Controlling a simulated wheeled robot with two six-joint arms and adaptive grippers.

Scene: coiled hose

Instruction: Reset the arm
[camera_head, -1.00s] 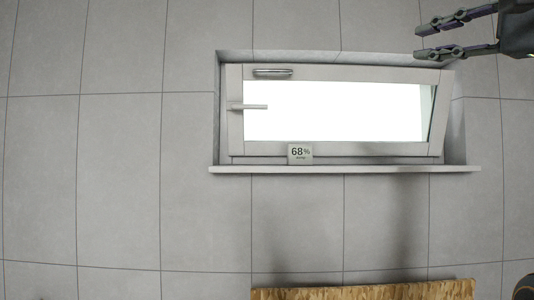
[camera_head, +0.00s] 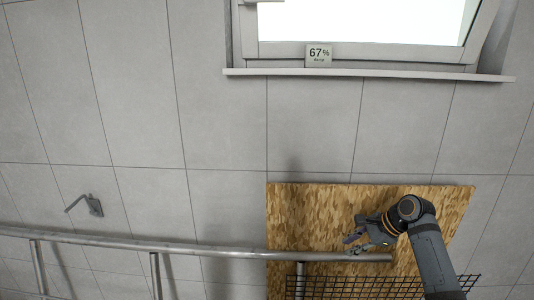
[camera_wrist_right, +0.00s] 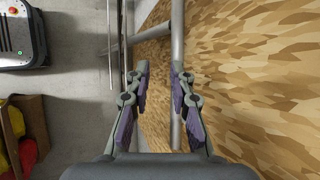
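My right arm reaches up from the bottom right of the head view, in front of a brown patterned board (camera_head: 300,215). My right gripper (camera_head: 366,240) points left there, close to a metal rail (camera_head: 215,251); I cannot tell whether they touch. In the right wrist view its two fingers (camera_wrist_right: 160,85) are spread apart, with no object gripped between them. My left gripper is not in view.
A wall hook (camera_head: 94,206) is at left, black mesh (camera_head: 345,286) below the rail. The wrist view shows a dark machine (camera_wrist_right: 20,40) and a brown box (camera_wrist_right: 33,130) at left.

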